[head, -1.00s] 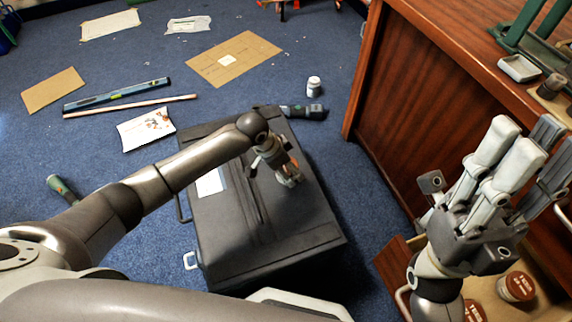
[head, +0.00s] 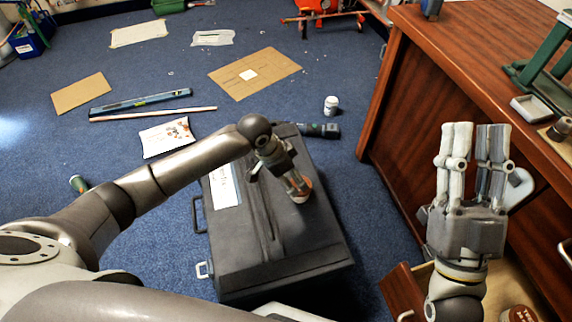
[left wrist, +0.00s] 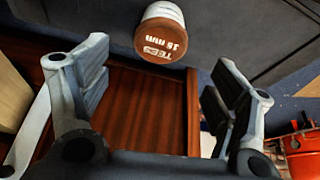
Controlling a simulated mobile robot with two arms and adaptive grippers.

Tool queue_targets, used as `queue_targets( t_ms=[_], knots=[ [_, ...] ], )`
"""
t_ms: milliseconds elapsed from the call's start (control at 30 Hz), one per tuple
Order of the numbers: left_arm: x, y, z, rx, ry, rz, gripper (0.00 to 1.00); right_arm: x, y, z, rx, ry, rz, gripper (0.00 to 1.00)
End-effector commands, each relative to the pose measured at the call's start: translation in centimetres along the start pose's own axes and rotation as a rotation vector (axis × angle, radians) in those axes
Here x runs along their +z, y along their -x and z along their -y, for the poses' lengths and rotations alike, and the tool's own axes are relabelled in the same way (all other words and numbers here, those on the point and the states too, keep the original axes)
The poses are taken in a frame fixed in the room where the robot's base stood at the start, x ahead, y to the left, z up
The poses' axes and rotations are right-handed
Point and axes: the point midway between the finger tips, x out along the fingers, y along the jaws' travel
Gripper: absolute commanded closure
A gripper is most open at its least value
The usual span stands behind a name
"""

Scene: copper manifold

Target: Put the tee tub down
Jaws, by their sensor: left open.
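The tee tub (head: 302,194) is a small white tub with a copper-brown lid. It appears to stand upright on the black case (head: 285,262). In the left wrist view the lid of the tub (left wrist: 162,38) reads "TEES 15 mm". My left gripper (head: 292,181) is over the case, just behind the tub and partly covering it in the head view. Its fingers are spread wide, and the tub shows beyond the gap between them, with no finger seen touching it. My right gripper (head: 476,128) is raised at the right, its fingers apart and empty.
An open drawer (head: 408,290) with a brown-lidded tub (head: 519,314) is at the lower right, beside the wooden bench (head: 430,100). A drill (head: 320,130) and a white bottle (head: 331,105) lie behind the case. The case's front lid is clear.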

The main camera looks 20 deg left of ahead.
Motion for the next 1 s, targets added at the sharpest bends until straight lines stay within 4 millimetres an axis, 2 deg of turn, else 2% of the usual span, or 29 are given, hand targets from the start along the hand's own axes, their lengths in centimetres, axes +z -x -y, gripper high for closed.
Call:
queue_targets(
  t_ms=[300, 633, 733, 833, 933, 1000],
  knots=[
    [-0.1, 2.7, 0.0, 0.000, 0.001, 0.000, 0.18, 4.4, 0.4, -0.6, 0.010, 0.011, 0.252, 0.68],
    [-0.4, 3.4, -0.6, 0.002, -0.002, -0.021, 0.18, 6.3, 1.1, -0.8, 0.016, 0.015, 0.362, 0.68],
    [-2.0, 3.1, -2.2, 0.001, -0.006, -0.104, 0.18, 6.4, 1.1, -0.8, 0.016, 0.015, 0.365, 0.68],
    [-4.7, 3.2, -4.8, -0.006, -0.003, -0.254, 0.18, 6.4, 1.1, -0.8, 0.016, 0.015, 0.364, 0.68],
    [-7.7, 4.5, -7.2, -0.024, 0.018, -0.442, 0.18, 6.4, 1.1, -0.8, 0.016, 0.015, 0.364, 0.68],
    [-9.5, 6.1, -8.5, -0.045, 0.041, -0.575, 0.18, 6.4, 1.1, -0.8, 0.016, 0.015, 0.363, 0.68]
  ],
)
